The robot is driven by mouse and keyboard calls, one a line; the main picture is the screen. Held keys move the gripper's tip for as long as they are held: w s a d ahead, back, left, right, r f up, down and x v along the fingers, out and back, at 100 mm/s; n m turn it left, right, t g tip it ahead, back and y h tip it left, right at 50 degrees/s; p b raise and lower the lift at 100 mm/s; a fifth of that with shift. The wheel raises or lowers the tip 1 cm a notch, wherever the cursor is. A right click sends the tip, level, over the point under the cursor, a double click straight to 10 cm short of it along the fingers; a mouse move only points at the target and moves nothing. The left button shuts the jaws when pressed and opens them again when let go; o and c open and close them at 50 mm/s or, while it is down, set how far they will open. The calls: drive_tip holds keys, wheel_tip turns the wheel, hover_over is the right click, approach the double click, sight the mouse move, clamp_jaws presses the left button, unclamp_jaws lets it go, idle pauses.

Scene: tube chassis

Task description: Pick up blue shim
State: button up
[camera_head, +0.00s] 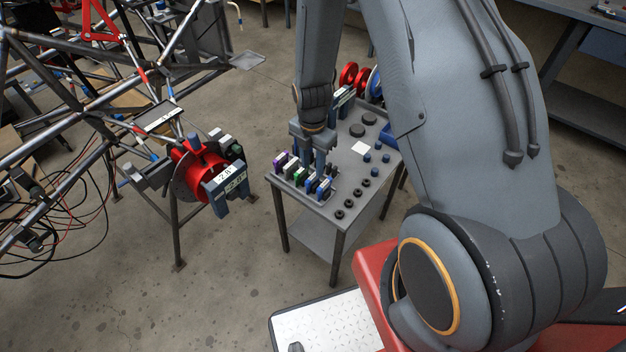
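A row of small upright plates in several colours stands near the left edge of the grey table. The blue shim (311,184) is toward the front end of this row, beside a green one (300,176). Another blue-and-dark piece (324,190) stands at the very front of the row. My gripper (315,168) points down over the front half of the row, with its fingertips close to the plates. The fingers partly cover the plates' back edges. The view is too small to tell whether the fingers touch or enclose the blue shim.
The grey table (362,178) also holds black rings, small blue parts, a white square and dark discs. Red and blue wheels (350,75) stand at its back. A tube chassis (85,115) with a red hub (205,165) is to the left. Open floor lies between.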

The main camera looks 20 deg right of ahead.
sight(313, 176)
drive_tip(key=shift+w+d+f+p, duration=0.1)
drive_tip(key=shift+f+p, duration=0.35)
drive_tip(key=shift+f, duration=0.7)
drive_tip(key=shift+w+f+p, duration=0.1)
drive_tip(key=shift+f+p, duration=0.3)
drive_tip(key=shift+f, duration=0.75)
drive_tip(key=shift+c, duration=0.3)
clamp_jaws()
